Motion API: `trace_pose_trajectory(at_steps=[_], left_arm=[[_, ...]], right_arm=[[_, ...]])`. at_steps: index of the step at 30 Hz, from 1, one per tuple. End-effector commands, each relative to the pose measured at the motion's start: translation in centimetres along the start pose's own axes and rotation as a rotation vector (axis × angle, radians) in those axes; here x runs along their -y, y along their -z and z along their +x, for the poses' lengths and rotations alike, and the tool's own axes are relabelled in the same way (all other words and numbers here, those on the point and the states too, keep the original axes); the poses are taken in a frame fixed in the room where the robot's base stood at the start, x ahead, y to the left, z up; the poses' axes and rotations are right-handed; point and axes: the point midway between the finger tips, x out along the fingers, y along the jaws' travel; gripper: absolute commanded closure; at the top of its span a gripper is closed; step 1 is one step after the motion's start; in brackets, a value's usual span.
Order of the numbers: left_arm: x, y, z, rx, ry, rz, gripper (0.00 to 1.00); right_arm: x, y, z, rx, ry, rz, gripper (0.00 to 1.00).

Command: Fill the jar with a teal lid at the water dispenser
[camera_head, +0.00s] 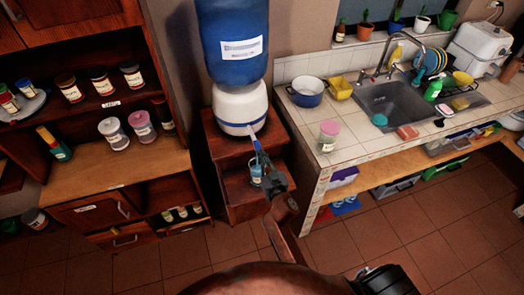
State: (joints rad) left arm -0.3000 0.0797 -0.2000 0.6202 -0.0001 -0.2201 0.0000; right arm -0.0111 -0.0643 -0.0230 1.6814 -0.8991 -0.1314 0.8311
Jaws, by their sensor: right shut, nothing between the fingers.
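The water dispenser (240,106), a white base under a large blue bottle (232,35), stands on a dark wooden stand (218,150). Its tap points forward and right. A small jar (256,172) with a light blue or teal tint is in the stand's opening below the tap; my right gripper partly hides it. I cannot make out whether a lid is on it. My right gripper (266,163) is shut and empty, just below the tap and beside the jar. I cannot tell whether it touches either.
A pink-lidded jar (328,135) stands on the tiled counter, with a blue pot (307,91) behind it and the sink (392,101) to the right. A wooden shelf unit (145,165) with several jars is at left.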

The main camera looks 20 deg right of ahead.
Motion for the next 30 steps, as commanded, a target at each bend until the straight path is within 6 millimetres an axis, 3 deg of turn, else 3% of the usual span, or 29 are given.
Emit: trace_pose_trajectory(at_steps=[23, 30], left_arm=[[0.3, -0.2, 0.0, 0.001, 0.003, 0.000, 0.24], [0.1, -0.1, 0.0, 0.001, 0.001, 0.000, 0.24]], right_arm=[[0.0, -0.1, -0.2, 0.002, -0.001, 0.000, 1.00], [0.0, -0.2, -3.3, 0.003, -0.001, 0.002, 1.00]])
